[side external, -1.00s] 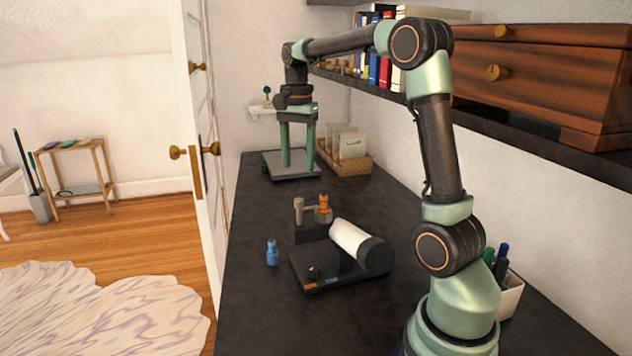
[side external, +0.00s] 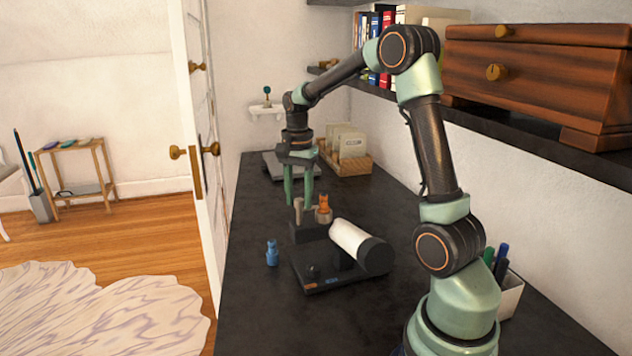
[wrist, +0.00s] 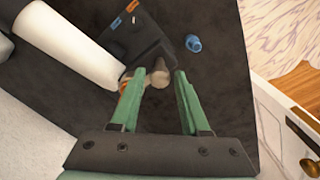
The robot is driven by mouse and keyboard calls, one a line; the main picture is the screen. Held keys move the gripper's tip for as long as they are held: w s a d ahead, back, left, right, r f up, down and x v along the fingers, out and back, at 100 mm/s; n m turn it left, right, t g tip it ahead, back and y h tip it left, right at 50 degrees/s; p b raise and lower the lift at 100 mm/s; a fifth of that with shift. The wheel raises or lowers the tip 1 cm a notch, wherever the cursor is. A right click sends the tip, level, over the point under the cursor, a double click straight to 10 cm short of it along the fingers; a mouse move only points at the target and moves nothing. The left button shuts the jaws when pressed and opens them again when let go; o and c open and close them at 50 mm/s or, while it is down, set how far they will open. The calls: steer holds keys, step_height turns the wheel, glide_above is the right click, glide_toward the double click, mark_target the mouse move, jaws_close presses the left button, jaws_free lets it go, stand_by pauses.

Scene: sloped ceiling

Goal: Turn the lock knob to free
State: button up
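A black device (side external: 325,285) with a white cylinder (side external: 352,240) lies on the dark counter. A small dark knob (side external: 313,270) sits on its near end beside an orange label and a blue label; a small white mark shows there in the wrist view (wrist: 134,18). Which label it points to is unclear. My gripper (side external: 298,203) points down above this far end, open. In the wrist view, the post's round top (wrist: 160,73) appears between the fingertips (wrist: 158,72); contact cannot be told.
A blue figure (side external: 272,254) stands left of the device. A grey plate (side external: 280,166) and a wooden card tray (side external: 350,164) are farther back. A shelf (side external: 545,133) overhangs the right side. The counter's left strip is clear.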

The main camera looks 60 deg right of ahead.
jaws_close()
steer(key=shift+n, duration=0.3)
steer(key=n, duration=0.4)
steer(key=shift+n, duration=0.3)
steer(key=n, duration=0.8)
steer(key=shift+n, duration=0.4)
steer(key=shift+r+n, duration=0.1)
steer(key=shift+n, duration=1.8)
